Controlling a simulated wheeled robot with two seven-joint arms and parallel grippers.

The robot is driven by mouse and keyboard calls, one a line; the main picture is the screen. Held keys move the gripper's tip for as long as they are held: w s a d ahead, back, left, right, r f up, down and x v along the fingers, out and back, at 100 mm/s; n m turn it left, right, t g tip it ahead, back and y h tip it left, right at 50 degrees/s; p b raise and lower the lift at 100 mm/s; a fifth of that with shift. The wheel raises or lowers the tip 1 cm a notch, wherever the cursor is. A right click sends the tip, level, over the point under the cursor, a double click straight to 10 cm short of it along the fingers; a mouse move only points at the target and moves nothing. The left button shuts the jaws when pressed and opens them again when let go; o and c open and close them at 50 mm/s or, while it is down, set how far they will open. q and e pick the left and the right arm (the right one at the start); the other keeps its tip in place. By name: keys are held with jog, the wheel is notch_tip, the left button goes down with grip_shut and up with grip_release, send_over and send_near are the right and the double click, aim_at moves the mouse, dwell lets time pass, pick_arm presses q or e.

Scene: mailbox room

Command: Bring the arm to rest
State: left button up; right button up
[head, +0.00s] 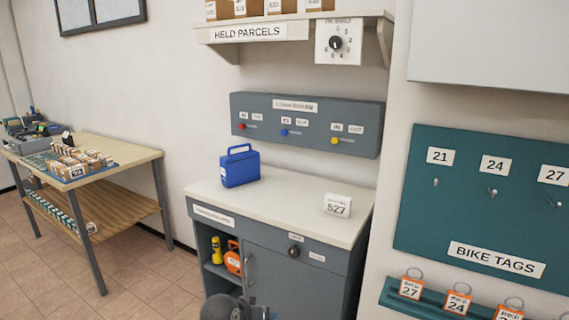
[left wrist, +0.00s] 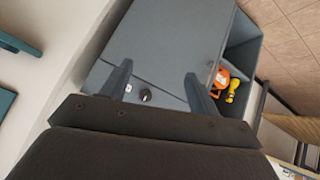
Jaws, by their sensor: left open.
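My left gripper (left wrist: 158,70) is open and empty in the left wrist view, its two fingers apart. Beyond it is the grey cabinet (left wrist: 160,40), seen tilted, with a dark round knob (left wrist: 145,95) between the fingers. In the head view a dark rounded part of my arm shows at the bottom edge, in front of the cabinet (head: 290,285); the fingers are not clear there. My right gripper is in neither view.
A blue case (head: 240,167) and a white 527 card (head: 338,205) stand on the cabinet top. An orange item (head: 233,260) and a yellow flashlight (head: 217,250) sit in its open compartment. A table (head: 130,155) stands left; the bike tags board (head: 480,200) is right.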

pick_arm(q)
jog(key=s+a+f+g+y, duration=0.1)
jog(key=s+f, duration=0.4)
jog(key=s, duration=0.7)
jog(key=s+a+f+g+y, duration=0.1)
jog(key=s+f, duration=0.4)
jog(key=s, duration=0.8)
jog(key=s+a+f+g+y, duration=0.1)
jog(key=s+a+f+g, duration=0.2)
jog(key=s, duration=1)
jog(key=shift+a+f, duration=0.9)
jog(key=shift+a, duration=0.2)
